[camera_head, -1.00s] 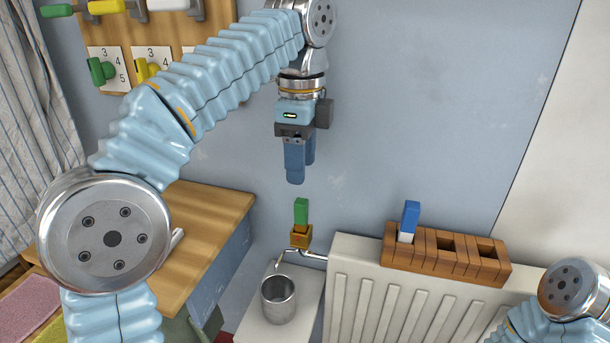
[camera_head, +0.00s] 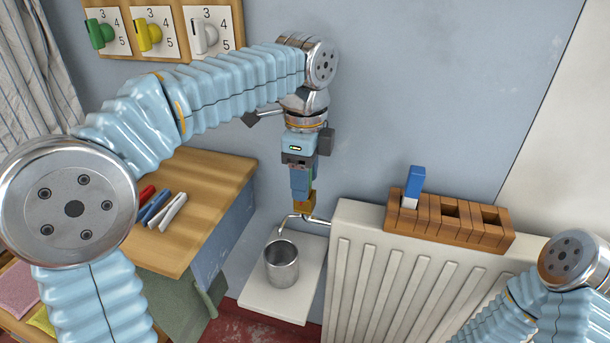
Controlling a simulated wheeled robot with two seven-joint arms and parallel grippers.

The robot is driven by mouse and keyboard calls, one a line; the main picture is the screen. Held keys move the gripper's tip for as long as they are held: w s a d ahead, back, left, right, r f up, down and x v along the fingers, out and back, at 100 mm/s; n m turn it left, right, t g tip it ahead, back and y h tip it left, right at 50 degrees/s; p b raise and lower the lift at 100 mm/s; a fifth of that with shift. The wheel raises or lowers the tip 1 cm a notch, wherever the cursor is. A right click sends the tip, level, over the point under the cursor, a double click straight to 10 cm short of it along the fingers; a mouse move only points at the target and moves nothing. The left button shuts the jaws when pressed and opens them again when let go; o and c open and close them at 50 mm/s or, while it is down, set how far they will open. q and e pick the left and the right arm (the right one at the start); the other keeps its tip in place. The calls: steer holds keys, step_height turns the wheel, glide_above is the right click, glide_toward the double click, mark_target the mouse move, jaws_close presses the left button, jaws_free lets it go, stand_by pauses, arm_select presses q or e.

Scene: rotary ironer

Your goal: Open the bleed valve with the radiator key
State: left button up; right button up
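The bleed valve (camera_head: 301,204) is a small brass-coloured block on a bent metal pipe at the radiator's left end. The green-handled radiator key, upright in the valve in the earlier view, is hidden now behind my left gripper. My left gripper (camera_head: 302,190) points straight down over the valve, its blue fingers just above the brass block. Whether the fingers are closed on the key cannot be seen. My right arm shows at the lower right, but its gripper is out of view.
A metal cup (camera_head: 282,265) stands on a white ledge (camera_head: 257,302) below the pipe. A wooden block (camera_head: 425,222) with slots, one holding a blue-handled tool (camera_head: 413,184), sits on the white radiator (camera_head: 390,285). Coloured pens lie on the wooden table (camera_head: 214,185); numbered dials (camera_head: 155,34) hang above.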

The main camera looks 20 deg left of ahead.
arm_select(q)
jaws_close()
steer(key=n+p, duration=0.1)
steer(key=n, duration=0.1)
steer(key=shift+r+n, duration=0.1)
steer(key=shift+n, duration=0.3)
steer(key=n, duration=1.4)
steer(key=shift+o, duration=0.8)
jaws_free()
